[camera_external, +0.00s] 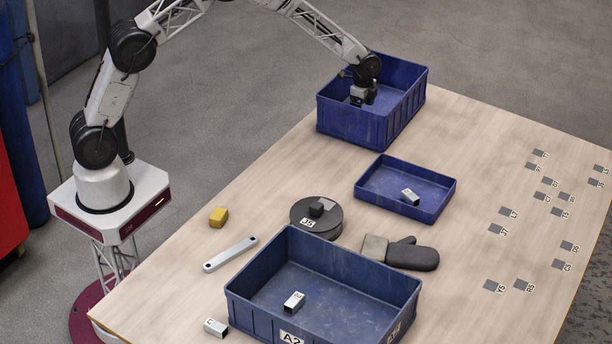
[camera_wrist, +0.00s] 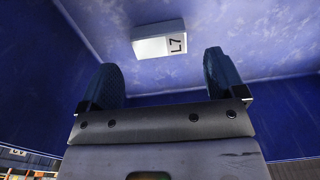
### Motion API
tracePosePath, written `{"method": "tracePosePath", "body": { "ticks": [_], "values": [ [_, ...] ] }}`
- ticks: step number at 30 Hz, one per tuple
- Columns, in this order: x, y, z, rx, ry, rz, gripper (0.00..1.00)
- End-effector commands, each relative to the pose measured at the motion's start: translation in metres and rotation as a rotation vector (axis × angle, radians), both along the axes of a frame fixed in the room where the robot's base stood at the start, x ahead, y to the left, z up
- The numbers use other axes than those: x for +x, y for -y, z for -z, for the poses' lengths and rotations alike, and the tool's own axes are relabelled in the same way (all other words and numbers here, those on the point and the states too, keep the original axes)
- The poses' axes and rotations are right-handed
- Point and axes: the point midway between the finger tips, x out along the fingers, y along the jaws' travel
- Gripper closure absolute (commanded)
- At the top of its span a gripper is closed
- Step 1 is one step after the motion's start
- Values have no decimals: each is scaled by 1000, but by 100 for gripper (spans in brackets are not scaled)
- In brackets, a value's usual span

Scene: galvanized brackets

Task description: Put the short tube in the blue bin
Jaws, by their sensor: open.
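My gripper (camera_external: 362,98) is open and reaches down inside the far deep blue bin (camera_external: 408,98). In the wrist view, its two dark fingers (camera_wrist: 160,75) stand apart with nothing between them. The bin wall and my gripper hide this tube in the external view.
The shallow blue tray (camera_external: 375,200) and near large blue bin (camera_external: 240,306) stand on the table. A round dark weight (camera_external: 330,222), a dark glove (camera_external: 412,255), a flat metal bar (camera_external: 230,254) and a yellow block (camera_external: 218,217) lie between. Small labelled squares mark the right side.

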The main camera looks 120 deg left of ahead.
Motion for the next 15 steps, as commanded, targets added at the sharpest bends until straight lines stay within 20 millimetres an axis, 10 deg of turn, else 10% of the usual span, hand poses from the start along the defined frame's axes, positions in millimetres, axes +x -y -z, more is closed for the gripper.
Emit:
{"method": "tracePosePath", "body": {
  "ticks": [15],
  "values": [
    [0,0,-66,-1,-1,0,11]
  ]
}}
